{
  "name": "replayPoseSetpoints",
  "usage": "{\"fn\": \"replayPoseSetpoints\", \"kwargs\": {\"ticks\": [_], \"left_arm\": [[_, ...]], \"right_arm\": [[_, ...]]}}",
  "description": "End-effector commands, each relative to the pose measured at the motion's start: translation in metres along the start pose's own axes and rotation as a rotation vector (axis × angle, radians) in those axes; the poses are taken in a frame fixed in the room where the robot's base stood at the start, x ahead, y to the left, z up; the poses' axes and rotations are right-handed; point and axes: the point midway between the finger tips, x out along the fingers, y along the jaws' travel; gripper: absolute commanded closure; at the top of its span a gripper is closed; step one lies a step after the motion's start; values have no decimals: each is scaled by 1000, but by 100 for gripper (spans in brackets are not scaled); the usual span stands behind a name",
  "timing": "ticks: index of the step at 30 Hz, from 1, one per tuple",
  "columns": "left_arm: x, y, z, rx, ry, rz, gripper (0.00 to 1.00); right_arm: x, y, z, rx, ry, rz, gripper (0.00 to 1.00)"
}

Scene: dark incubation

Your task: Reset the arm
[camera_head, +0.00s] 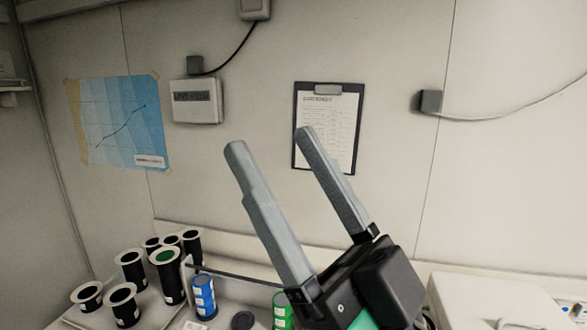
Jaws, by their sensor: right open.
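My right gripper (270,140) shows large in the middle of the head view, coming up from the lower right. Its two long grey fingers point up and to the left, spread apart with nothing between them. It is raised in front of the back wall, and its body hides part of the bench at the bottom. My left gripper is not in the picture.
Several black cylinders with pale rims (131,268) stand at the lower left. A blue container (204,297) and a green one (281,312) stand nearer the gripper. A white box (480,300) is at right. A clipboard (325,165) and a chart (120,120) hang on the wall.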

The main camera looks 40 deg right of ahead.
Motion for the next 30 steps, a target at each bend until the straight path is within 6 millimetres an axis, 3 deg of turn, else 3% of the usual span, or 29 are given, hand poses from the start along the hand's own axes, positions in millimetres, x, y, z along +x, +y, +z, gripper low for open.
{"fn": "replayPoseSetpoints", "kwargs": {"ticks": [10,15,30], "left_arm": [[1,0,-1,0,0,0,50],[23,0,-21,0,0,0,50],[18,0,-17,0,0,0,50]], "right_arm": [[-2,9,6,22,-51,38,28],[21,10,-13,21,-51,37,28],[16,9,-9,21,-51,36,28]]}}
